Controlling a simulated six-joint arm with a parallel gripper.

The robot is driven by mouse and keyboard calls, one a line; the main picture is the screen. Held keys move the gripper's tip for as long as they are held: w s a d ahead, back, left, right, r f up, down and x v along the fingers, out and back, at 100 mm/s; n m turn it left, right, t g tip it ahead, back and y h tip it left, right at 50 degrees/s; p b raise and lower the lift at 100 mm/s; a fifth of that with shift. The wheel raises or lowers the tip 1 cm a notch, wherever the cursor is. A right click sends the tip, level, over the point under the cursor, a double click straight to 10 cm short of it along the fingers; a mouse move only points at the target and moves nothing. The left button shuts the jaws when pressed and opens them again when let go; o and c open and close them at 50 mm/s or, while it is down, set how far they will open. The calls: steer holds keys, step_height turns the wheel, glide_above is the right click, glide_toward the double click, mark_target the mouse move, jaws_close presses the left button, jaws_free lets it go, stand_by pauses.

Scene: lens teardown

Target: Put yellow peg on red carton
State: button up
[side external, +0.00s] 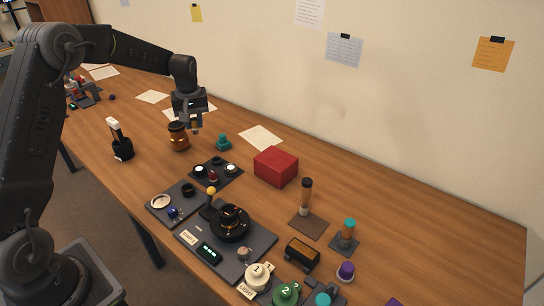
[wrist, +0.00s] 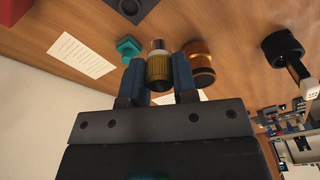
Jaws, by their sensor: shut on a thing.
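The yellow peg (wrist: 159,70) is gold-yellow with a pale, silvery end, and it is between the two fingers of my gripper (wrist: 158,78). In the side view only a small part of the peg (side external: 195,127) shows below my gripper (side external: 193,118), which is shut on it above the table, beside the amber jar. The red carton (side external: 276,167) is a closed box on the table, to the right of and nearer than my gripper.
The amber jar (side external: 179,137) stands close to the gripper. A teal piece (side external: 223,143) lies between gripper and carton. A dark tray with round parts (side external: 215,174) sits left of the carton. A peg stand (side external: 306,200) is to its right.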

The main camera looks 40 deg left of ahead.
steer(key=w+d+r+m+h, duration=0.1)
steer(key=w+d+r+m, duration=0.3)
steer(key=d+m, duration=0.7)
glide_above(271, 162)
steer(key=shift+t, duration=0.4)
steer(key=f, duration=0.6)
steer(key=shift+s+f, duration=0.2)
steer(key=shift+f, duration=2.15)
steer(key=shift+f, duration=0.1)
steer(key=o, duration=0.9)
